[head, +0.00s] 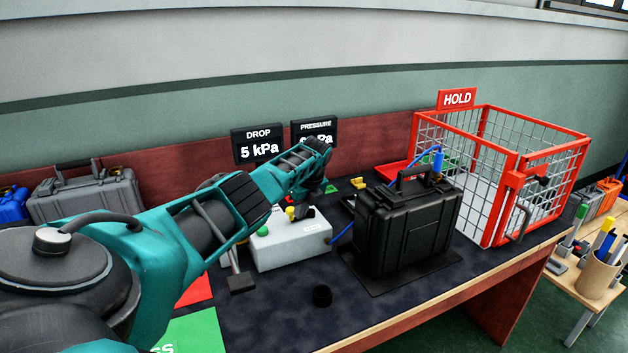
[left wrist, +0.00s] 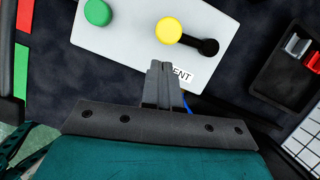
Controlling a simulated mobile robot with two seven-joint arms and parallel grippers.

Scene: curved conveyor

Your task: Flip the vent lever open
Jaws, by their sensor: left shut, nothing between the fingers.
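The vent lever shows in the left wrist view as a yellow knob (left wrist: 169,31) on a short black arm with a round black end to its right. It stands on a pale grey box (left wrist: 130,45) beside a partly hidden label reading "ENT". My left gripper (left wrist: 160,68) is shut and empty, its tips over the box's edge, just below the knob in that view; I cannot tell whether they touch. In the head view, the box (head: 292,250) stands on the bench and my left gripper (head: 304,212) is over it, close to the yellow knob (head: 290,212). My right gripper is out of view.
A green button (left wrist: 98,12) is on the same box. A black case (head: 408,232) and a red wire cage (head: 487,200) stand to the right. A display (head: 258,145) marked DROP reads 5 kPa; the PRESSURE display (head: 315,132) is partly hidden.

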